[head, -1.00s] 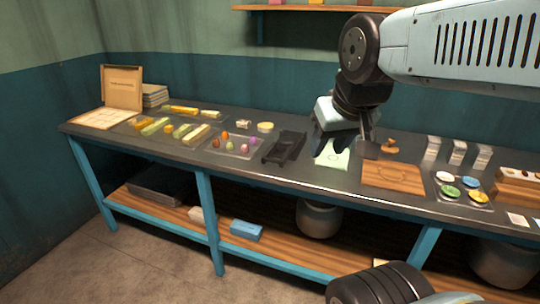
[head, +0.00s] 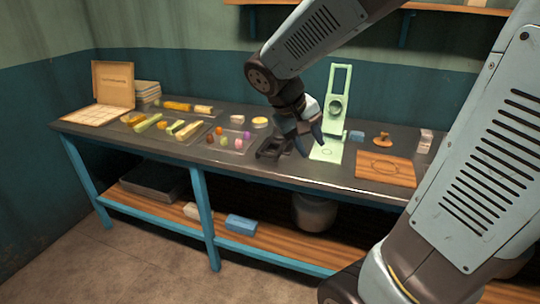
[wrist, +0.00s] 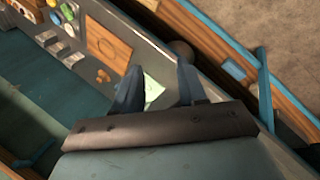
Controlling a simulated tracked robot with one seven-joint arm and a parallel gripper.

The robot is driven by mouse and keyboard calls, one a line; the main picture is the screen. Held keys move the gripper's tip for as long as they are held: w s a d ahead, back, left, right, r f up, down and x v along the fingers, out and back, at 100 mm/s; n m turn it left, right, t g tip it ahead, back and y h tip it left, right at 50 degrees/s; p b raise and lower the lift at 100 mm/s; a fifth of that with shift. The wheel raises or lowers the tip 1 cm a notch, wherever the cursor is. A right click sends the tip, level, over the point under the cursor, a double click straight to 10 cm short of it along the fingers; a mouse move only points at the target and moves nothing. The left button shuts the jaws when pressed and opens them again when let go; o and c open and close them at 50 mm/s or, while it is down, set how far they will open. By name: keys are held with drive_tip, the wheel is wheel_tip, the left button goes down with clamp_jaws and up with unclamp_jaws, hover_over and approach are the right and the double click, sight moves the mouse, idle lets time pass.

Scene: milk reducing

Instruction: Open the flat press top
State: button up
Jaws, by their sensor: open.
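The pale green flat press stands on the dark bench in the head view. Its base (head: 326,152) lies flat with a ring mark on it. Its top (head: 341,80) stands upright at the back of the base, with a round disc on its inner face. My gripper (head: 308,142) is open and empty, just left of the press and above the bench, apart from the upright top. In the wrist view the two dark fingers (wrist: 158,84) are spread, with part of the pale green press base (wrist: 151,90) between them.
A dark slotted tool (head: 274,146) lies left of the press. A wooden board (head: 387,168), a wooden stamp (head: 382,139) and a small blue block (head: 357,136) sit to the right. Trays of coloured pieces fill the left side. My arm covers the bench's right end.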

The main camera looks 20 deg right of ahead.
drive_tip(key=w+a+f+n+t+h, duration=0.1)
drive_tip(key=w+a+f+h, duration=0.1)
drive_tip(key=w+f+h, duration=0.3)
drive_tip(key=w+a+f+n+h, duration=0.1)
drive_tip(key=w+f, duration=0.1)
drive_tip(key=w, duration=0.5)
drive_tip(key=n+t+h, duration=0.2)
drive_tip(key=n+t, duration=0.2)
drive_tip(key=t, duration=0.2)
approach(266, 154)
drive_tip(key=x, duration=1.2)
drive_tip(key=shift+f, duration=0.4)
clamp_jaws()
drive_tip(key=shift+f, duration=0.1)
drive_tip(key=shift+s+d, duration=0.1)
drive_tip(key=shift+r, duration=0.4)
